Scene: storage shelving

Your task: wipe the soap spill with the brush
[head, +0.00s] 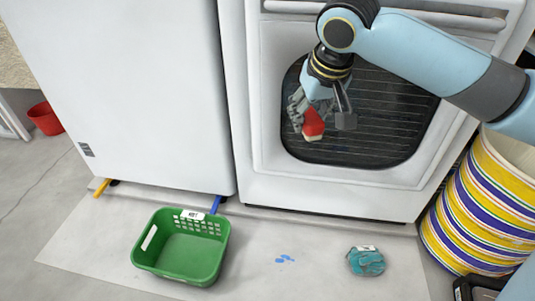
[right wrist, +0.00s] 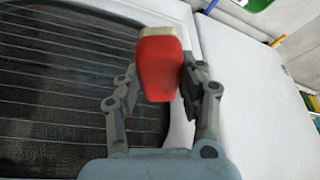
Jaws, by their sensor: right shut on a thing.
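A red brush (head: 313,123) with a pale end is held in my right gripper (head: 322,112), in front of the dark oven window. In the right wrist view the red brush (right wrist: 160,65) stands between the two fingers of the gripper (right wrist: 158,85), its pale end pointing away. The soap spill (head: 284,259) is a few small blue patches on the pale floor sheet, well below the gripper. The brush is apart from the spill. My left gripper is not in view.
A green basket (head: 181,272) with a label sits left of the spill. A teal lump (head: 366,262) with a label lies right of it. A white oven (head: 340,192) and white cabinet (head: 125,100) stand behind. A striped basket (head: 480,215) is at right, a red bucket (head: 45,118) far left.

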